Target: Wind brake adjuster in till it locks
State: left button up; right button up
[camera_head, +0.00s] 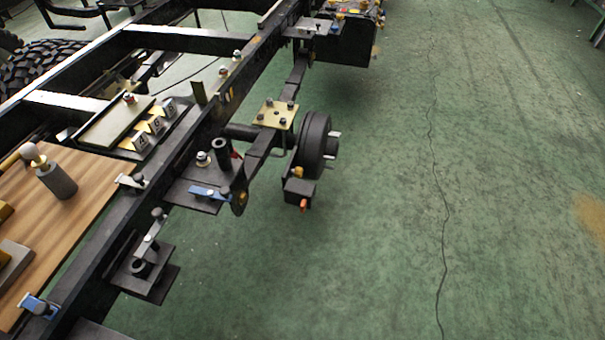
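A dark round brake drum (314,146) stands at the end of the axle, right of the chassis rail, with pale studs on its outer face. Below and in front of it is a small dark box (299,189) with a yellow piece on top. A small orange-red knob (304,205) sticks out of the box's near face; it looks like the brake adjuster, but its turn position is too small to tell. A yellowish plate (276,115) with several bolts sits on the spring beside the drum. Neither of my grippers shows.
The black chassis rail (110,215) runs diagonally from lower left to top centre, with brackets jutting from its right side. A wooden board (85,195) holding parts lies left of it. A tyre (40,65) is at upper left. The green floor (480,200) at right is clear.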

aim_at(297, 172)
jog(key=i+l+u, duration=0.1)
jog(key=u, duration=0.35)
jog(key=i+l+u, duration=0.1)
jog(key=l+u, duration=0.35)
jog(key=i+l+u, duration=0.15)
jog(key=l+u, duration=0.15)
jog(key=l, duration=0.85)
jog(key=l+u, duration=0.3)
jog(key=l, duration=0.9)
